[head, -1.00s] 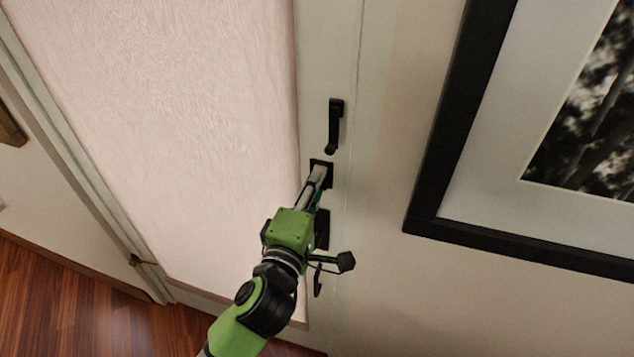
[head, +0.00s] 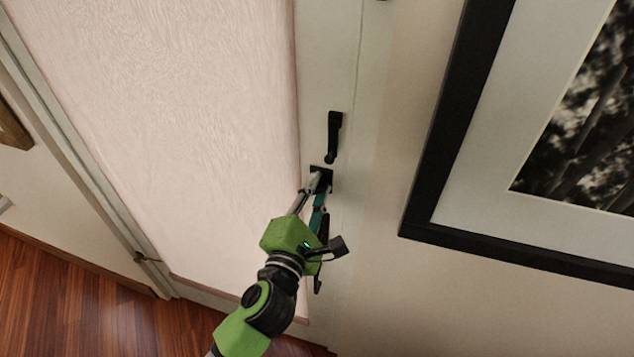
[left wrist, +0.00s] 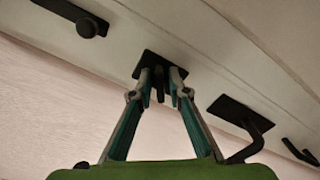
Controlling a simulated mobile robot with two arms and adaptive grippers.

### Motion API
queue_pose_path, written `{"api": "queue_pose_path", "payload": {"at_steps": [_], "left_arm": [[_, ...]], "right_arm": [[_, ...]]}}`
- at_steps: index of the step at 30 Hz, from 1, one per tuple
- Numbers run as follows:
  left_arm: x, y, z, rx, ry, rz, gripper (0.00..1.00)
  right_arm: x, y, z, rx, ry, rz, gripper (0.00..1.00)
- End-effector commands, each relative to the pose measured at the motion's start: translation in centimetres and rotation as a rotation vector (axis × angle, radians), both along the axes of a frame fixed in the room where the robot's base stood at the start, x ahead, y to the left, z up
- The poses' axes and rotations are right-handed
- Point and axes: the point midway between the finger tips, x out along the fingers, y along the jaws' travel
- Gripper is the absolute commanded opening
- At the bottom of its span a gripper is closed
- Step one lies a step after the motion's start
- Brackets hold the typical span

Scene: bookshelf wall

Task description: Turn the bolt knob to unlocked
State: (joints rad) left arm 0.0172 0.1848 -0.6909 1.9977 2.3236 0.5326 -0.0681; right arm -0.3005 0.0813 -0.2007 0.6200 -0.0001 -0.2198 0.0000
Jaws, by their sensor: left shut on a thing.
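The bolt knob (left wrist: 159,84) is a small dark piece on a black square plate (left wrist: 150,62) on the door's edge strip. In the head view the plate (head: 328,172) shows behind my fingertips, and the knob is mostly hidden. My left gripper (head: 318,183) reaches up to the plate from below left. In the left wrist view its two fingertips (left wrist: 160,80) stand on either side of the knob, closed on it. My right gripper is not in view.
A black handle (head: 334,136) sits above the plate on the same strip. A lever handle on a black plate (left wrist: 232,112) is on the other side, with another dark fitting (left wrist: 300,152) beyond. A black-framed picture (head: 432,200) hangs at right.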

Motion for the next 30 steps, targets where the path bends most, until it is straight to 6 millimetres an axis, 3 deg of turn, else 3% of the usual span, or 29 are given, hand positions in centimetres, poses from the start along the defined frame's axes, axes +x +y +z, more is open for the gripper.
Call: {"api": "queue_pose_path", "payload": {"at_steps": [12,30], "left_arm": [[0.0,0.0,0.0,-0.379,0.127,0.002,0.00],[0.0,0.0,-0.1,-0.835,0.273,0.002,0.00]], "right_arm": [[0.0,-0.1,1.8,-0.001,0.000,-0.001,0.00],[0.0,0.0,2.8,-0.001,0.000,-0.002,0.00]]}}
